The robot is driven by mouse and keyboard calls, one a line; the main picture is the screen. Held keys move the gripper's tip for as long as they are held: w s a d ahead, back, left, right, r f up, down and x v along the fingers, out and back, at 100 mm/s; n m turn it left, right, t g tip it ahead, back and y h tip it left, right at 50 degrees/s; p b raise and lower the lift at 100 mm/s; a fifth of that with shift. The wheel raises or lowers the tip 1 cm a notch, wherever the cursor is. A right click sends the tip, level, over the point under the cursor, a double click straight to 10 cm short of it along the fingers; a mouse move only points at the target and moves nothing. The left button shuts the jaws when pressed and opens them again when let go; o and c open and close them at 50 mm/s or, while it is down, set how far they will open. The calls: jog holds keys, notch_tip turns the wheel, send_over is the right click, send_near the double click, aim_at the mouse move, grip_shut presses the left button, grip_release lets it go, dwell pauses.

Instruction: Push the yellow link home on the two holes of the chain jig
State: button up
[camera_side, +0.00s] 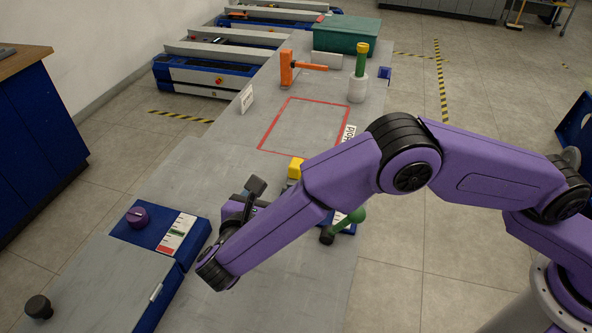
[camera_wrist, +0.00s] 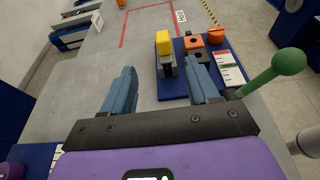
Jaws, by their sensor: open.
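The yellow link (camera_wrist: 163,42) stands upright ahead of my gripper (camera_wrist: 161,67) in the wrist view, with a grey piece (camera_wrist: 168,63) at its lower part. It also shows in the side view (camera_side: 295,168), just behind my arm. Orange blocks (camera_wrist: 194,43) sit right of the link on a blue base (camera_wrist: 175,86); one has a dark opening on top. I cannot make out two holes or how the link meets them. My gripper is open and empty, its blue fingers apart and short of the link.
A green ball-topped lever (camera_wrist: 288,62) rises close to the right finger. A white label (camera_wrist: 228,67) lies on the blue base.

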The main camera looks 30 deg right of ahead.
aim_at(295, 165)
jog(key=x, duration=1.2)
jog(key=shift+f, duration=0.1)
jog(key=shift+x, duration=2.6)
jog(key=shift+s+d+f, duration=0.1)
jog(key=shift+s, duration=0.1)
jog(key=shift+c, duration=0.3)
jog(key=c, duration=1)
